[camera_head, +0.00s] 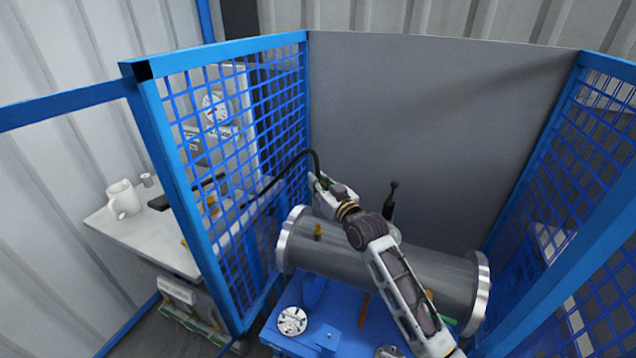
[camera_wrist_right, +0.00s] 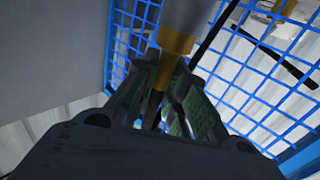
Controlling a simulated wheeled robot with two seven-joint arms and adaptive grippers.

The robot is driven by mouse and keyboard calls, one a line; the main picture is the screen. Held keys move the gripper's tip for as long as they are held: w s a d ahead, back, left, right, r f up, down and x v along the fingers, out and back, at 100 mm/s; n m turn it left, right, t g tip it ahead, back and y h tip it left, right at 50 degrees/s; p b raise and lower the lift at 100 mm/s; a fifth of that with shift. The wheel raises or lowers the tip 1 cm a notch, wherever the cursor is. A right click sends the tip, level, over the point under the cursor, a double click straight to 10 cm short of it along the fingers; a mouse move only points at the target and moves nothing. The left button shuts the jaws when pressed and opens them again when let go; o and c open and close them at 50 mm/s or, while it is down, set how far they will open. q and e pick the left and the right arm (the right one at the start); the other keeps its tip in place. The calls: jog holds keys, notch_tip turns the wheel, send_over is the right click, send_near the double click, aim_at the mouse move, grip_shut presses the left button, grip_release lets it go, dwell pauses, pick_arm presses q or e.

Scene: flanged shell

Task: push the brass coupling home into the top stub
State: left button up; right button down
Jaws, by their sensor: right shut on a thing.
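The flanged shell (camera_head: 430,265) is a grey cylinder lying on its side, with a bright flange at each end. A short brass stub (camera_head: 318,231) stands up on top near its left flange. My right gripper (camera_head: 321,184) is beyond and above this stub, clear of it. In the right wrist view its fingers (camera_wrist_right: 165,95) are shut on the brass coupling (camera_wrist_right: 174,43), which has a pale grey cylindrical part (camera_wrist_right: 188,14) above it. A black hose (camera_head: 290,165) curves from near the gripper down to the left. My left gripper is out of view.
Blue mesh panels (camera_head: 215,125) stand left and right, with a grey panel (camera_head: 430,120) behind. A blue stand (camera_head: 290,345) bears the shell. A dark upright lever (camera_head: 391,198) rises behind it. A side table (camera_head: 125,235) with a white jug (camera_head: 122,198) stands outside the mesh.

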jog(key=shift+f, duration=0.2)
jog(key=shift+f+b, duration=0.3)
jog(key=shift+f, duration=0.25)
jog(key=shift+f+b, duration=0.35)
jog(key=shift+f, duration=0.4)
jog(key=shift+d+f+b, duration=0.1)
jog(key=shift+f+b, duration=0.3)
jog(key=shift+f, duration=1)
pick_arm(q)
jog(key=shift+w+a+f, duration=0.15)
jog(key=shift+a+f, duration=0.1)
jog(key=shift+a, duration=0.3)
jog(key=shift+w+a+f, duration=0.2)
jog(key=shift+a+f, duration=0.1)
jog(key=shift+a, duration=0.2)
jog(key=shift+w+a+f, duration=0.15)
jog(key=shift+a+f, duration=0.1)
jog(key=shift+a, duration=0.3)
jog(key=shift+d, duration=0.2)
